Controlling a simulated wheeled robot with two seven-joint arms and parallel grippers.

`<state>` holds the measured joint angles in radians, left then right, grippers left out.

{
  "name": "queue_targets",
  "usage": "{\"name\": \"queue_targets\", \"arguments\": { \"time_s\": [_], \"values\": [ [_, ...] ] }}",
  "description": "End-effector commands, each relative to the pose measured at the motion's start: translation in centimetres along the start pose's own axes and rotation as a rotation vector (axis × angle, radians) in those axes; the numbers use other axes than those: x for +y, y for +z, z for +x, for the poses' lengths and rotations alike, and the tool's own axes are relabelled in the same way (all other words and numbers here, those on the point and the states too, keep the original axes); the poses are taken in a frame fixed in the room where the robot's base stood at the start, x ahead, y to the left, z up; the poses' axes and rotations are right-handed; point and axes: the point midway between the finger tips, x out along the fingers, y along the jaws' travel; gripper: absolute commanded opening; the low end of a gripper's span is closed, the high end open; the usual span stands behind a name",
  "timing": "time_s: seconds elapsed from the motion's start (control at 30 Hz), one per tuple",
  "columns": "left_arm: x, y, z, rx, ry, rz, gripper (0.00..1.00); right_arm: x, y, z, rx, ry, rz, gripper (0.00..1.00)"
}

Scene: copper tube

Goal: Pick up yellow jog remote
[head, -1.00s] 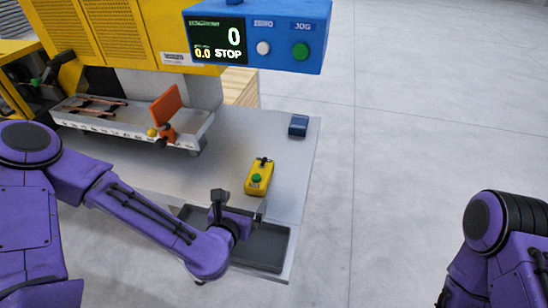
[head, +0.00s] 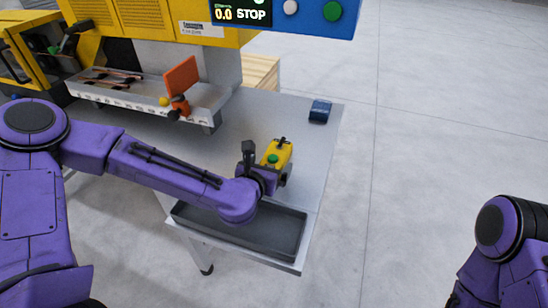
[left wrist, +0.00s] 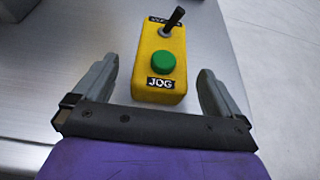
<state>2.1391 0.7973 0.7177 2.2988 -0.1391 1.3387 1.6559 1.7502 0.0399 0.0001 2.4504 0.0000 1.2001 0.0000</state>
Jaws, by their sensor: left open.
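The yellow jog remote (head: 276,153) has a green button and a small black lever. It lies on the grey metal table (head: 225,125), and its near end is partly hidden by my left gripper in the head view. My left gripper (head: 267,164) is open at the remote's near end. In the left wrist view the remote (left wrist: 160,82) sits between the two open fingers (left wrist: 158,92), with a gap on each side. Its near end bears the word JOG. My right gripper is not in view; only part of the right arm shows.
A dark shallow tray (head: 245,230) sits at the table's near edge. A small blue box (head: 320,110) lies near the far right corner. The yellow machine with an orange plate (head: 181,76) stands behind. The table around the remote is clear.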

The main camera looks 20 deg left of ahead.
Motion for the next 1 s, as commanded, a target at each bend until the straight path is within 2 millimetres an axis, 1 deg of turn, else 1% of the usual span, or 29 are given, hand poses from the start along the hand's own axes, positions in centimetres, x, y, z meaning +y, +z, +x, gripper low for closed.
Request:
{"name": "queue_targets", "arguments": {
  "time_s": [0.03, 0.13, 0.2, 0.37, 0.4, 0.47, 0.5, 0.57, 0.6, 0.8, 0.87, 0.97, 1.0],
  "values": [
    [0.0, 0.2, 0.8, 0.002, 0.002, 0.002, 0.99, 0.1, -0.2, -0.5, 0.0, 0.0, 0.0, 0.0],
    [0.0, 0.1, 2.1, 0.0, 0.0, 0.002, 0.99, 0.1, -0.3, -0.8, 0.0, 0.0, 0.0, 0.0],
    [0.0, 0.1, 2.5, -0.001, -0.001, 0.001, 0.99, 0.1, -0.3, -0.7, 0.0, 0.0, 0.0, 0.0],
    [0.0, 0.0, 2.5, -0.001, 0.0, 0.0, 0.99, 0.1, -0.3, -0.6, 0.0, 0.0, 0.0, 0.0],
    [0.0, 0.0, 2.5, -0.001, 0.0, 0.0, 0.92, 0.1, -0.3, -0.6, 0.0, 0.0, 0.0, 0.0],
    [0.0, 0.0, 2.5, -0.001, 0.0, 0.0, 0.73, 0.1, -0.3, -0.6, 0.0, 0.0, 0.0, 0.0],
    [0.0, 0.0, 2.5, -0.001, 0.0, 0.0, 0.6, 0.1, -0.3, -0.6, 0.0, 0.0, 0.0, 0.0],
    [0.0, 0.0, 2.5, -0.001, 0.0, 0.0, 0.4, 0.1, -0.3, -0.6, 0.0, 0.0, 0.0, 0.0],
    [0.0, 0.0, 2.5, -0.001, 0.0, 0.0, 0.33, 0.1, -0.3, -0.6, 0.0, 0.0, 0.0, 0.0],
    [0.0, 0.1, 2.4, -0.002, 0.0, 0.0, 0.33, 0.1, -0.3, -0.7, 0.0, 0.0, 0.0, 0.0],
    [0.0, 0.4, 2.3, -0.003, 0.0, 0.0, 0.33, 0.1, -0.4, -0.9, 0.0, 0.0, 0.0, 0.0],
    [-0.1, 1.9, 1.7, -0.003, -0.001, 0.0, 0.33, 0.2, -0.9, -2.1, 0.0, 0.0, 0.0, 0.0],
    [-0.1, 2.8, 1.4, -0.003, -0.002, 0.0, 0.33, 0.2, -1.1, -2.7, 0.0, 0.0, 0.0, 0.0]
  ]
}}
